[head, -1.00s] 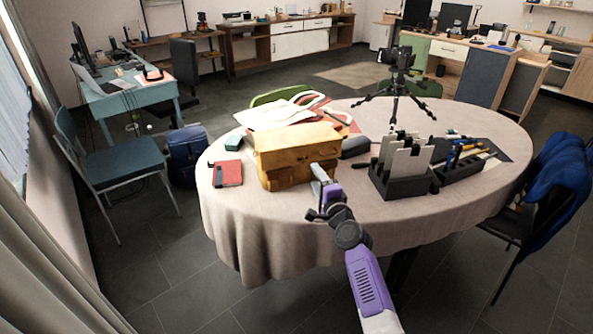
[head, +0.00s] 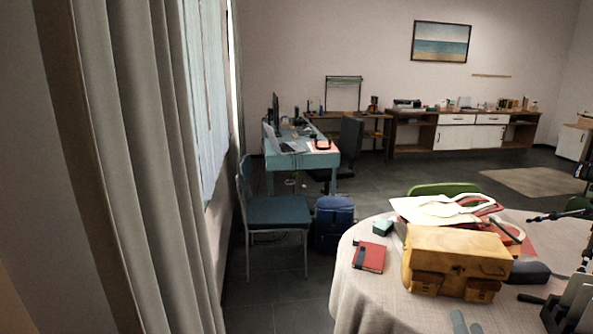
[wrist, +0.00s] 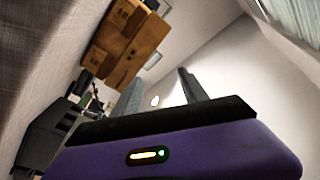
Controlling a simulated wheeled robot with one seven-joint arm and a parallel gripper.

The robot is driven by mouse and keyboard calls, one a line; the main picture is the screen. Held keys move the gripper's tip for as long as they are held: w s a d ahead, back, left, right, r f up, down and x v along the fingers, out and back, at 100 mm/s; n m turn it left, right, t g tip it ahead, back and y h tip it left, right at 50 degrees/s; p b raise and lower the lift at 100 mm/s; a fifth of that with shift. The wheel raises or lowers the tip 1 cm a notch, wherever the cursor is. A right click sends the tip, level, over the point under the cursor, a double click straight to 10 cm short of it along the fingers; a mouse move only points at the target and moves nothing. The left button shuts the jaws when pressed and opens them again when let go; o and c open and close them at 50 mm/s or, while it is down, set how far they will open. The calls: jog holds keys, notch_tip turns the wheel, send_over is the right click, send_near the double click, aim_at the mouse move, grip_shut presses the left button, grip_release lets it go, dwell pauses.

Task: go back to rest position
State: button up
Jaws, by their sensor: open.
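My gripper (wrist: 160,76) is open and empty in the wrist view, its two grey fingers apart with nothing between them. In the head view only its fingertips (head: 467,321) show at the bottom edge, in front of the mustard bag (head: 456,256). The bag stands upright on the round table with a pale cloth (head: 362,296). The bag also shows at the upper left of the wrist view (wrist: 128,42), apart from the fingers. The rest of my arm is out of the head view.
A red notebook (head: 369,257) and a small teal box (head: 382,227) lie left of the bag. A black organizer (head: 572,303) is cut off at the right. A blue chair (head: 277,210) and blue backpack (head: 333,222) stand beyond the table. A curtain (head: 130,160) hangs at left.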

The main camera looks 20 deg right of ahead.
jog(key=s+a+n+y, duration=0.5)
jog(key=s+a+n, duration=0.2)
jog(key=s+a, duration=0.6)
jog(key=s+a+n+g+y, duration=0.1)
jog(key=s+a+n+y, duration=0.4)
jog(key=s+a, duration=0.8)
jog(key=a+n, duration=0.2)
jog(key=a, duration=0.2)
jog(key=shift+s+a+r+g, duration=0.15)
jog(key=shift+a+g, duration=0.15)
jog(key=shift+a, duration=0.1)
